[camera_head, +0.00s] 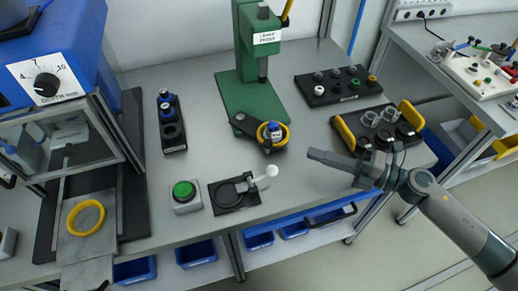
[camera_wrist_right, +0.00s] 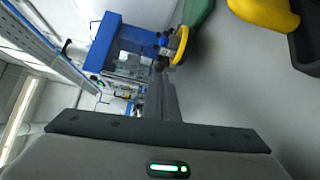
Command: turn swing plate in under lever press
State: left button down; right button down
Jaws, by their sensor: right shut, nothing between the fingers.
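The green lever press (camera_head: 248,95) stands at the back middle of the bench in the head view, with a labelled head and a ram above its green base. The black swing plate (camera_head: 246,128) lies at the base's front edge. Its yellow ring (camera_head: 284,142) is at the right end, out in front of the ram, with a blue and white part (camera_head: 273,129) inside. My right gripper (camera_head: 312,155) is shut and empty, to the right of the ring and apart from it. In the wrist view, the ring (camera_wrist_right: 181,46) shows beyond the fingers (camera_wrist_right: 165,95). My left gripper is out of view.
A black tray with yellow handles (camera_head: 343,133) holds clear rings close to my right gripper. A black rack (camera_head: 340,86) stands behind it. A green button (camera_head: 184,190) and a black fixture with a white-knobbed lever (camera_head: 230,194) are at the front. Bare bench lies between ring and gripper.

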jog(key=a, duration=0.1)
jog(key=s+n+g, duration=0.1)
jog(key=s+a, duration=0.1)
jog(key=shift+s+a+f+g, duration=0.2)
jog(key=shift+a+f+g, duration=0.05)
jog(key=shift+a+g, duration=0.05)
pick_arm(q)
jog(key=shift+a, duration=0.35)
pick_arm(e)
jog(key=shift+d, duration=0.1)
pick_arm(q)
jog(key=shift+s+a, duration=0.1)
pick_arm(e)
jog(key=shift+w, duration=0.1)
